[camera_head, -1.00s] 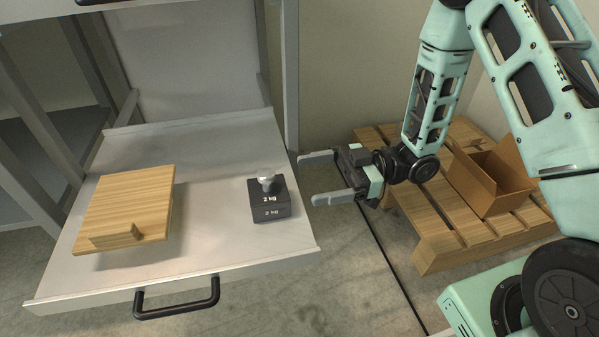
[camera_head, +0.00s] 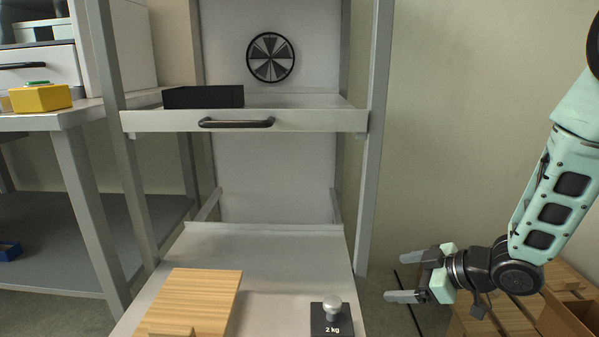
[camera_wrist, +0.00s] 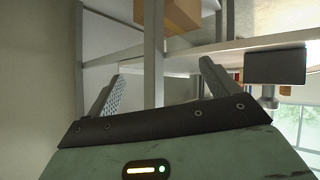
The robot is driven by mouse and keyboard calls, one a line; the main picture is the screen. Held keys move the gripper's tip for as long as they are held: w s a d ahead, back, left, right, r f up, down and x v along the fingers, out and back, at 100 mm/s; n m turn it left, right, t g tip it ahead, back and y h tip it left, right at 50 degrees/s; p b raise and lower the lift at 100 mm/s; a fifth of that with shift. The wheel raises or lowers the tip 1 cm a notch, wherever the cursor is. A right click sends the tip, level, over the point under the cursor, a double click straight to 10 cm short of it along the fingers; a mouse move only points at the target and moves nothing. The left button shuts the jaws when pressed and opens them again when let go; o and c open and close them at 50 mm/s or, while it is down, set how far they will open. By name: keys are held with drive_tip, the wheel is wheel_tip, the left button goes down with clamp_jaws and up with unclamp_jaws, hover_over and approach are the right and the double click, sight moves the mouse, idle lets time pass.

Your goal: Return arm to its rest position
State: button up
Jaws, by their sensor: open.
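My gripper (camera_head: 405,277) is open and empty at the right in the head view. Its two fingers point left, toward the shelf unit, and it hangs in free air right of the lower drawer. In the wrist view its open fingers (camera_wrist: 157,85) have nothing held between them. My arm comes down to it from the upper right.
The pulled-out lower shelf (camera_head: 275,250) bears a wooden board (camera_head: 205,295) and a dark 2 kg weight (camera_head: 331,318). A grey post (camera_head: 372,150) stands left of my gripper.

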drive_tip(key=d+r+m+h, duration=0.2)
drive_tip(key=d+m+h, duration=0.2)
drive_tip(key=d+h, duration=0.15)
drive_tip(key=s+d+r+m+g+h, duration=0.1)
drive_tip(key=s+d+r+m+g, duration=0.1)
drive_tip(key=s+m, duration=0.35)
drive_tip(key=s+d+r+m+g+h, duration=0.2)
drive_tip(key=s+d, duration=0.1)
drive_tip(key=s, duration=0.5)
drive_tip(key=s+a+r+n+g+p, duration=0.2)
drive_tip(key=s+a+r+n+p, duration=0.15)
drive_tip(key=s+a, duration=0.45)
drive_tip(key=s+a+r+n+g+p, duration=0.1)
drive_tip(key=s+a+r+n+p, duration=0.2)
drive_tip(key=s+a, duration=0.6)
wheel_tip(320, 180, up, 37)
drive_tip(key=w+a+p, duration=0.1)
drive_tip(key=w+p, duration=0.1)
drive_tip(key=p, duration=3.3)
drive_tip(key=shift+w+a+r+y, duration=0.2)
drive_tip(key=shift+w+a+y, duration=0.2)
drive_tip(key=shift+y, duration=0.05)
